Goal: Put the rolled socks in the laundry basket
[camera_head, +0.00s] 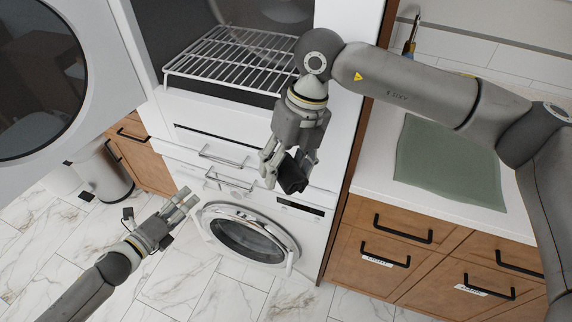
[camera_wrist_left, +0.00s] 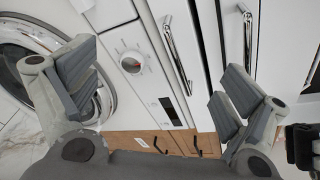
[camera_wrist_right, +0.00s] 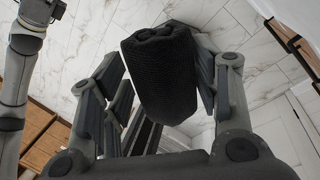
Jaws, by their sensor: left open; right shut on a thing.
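The rolled socks, a black knitted bundle (camera_head: 293,174), are held by my right gripper (camera_head: 284,168) in the air in front of the white appliance column. In the right wrist view the dark roll (camera_wrist_right: 160,85) sits between the two fingers, clear of any surface. My left gripper (camera_head: 186,200) is open and empty, low in front of the drawers and beside the washing machine. In the left wrist view its fingers (camera_wrist_left: 158,90) are spread with nothing between them. I cannot make out a laundry basket in any view.
A round-door washing machine (camera_head: 250,240) stands below drawers (camera_head: 225,155) and a wire rack (camera_head: 230,60). A large open round door (camera_head: 40,80) fills the upper left. A grey bin (camera_head: 100,175) stands at left. A green cloth (camera_head: 448,160) lies on the right counter. Marble floor is clear at lower left.

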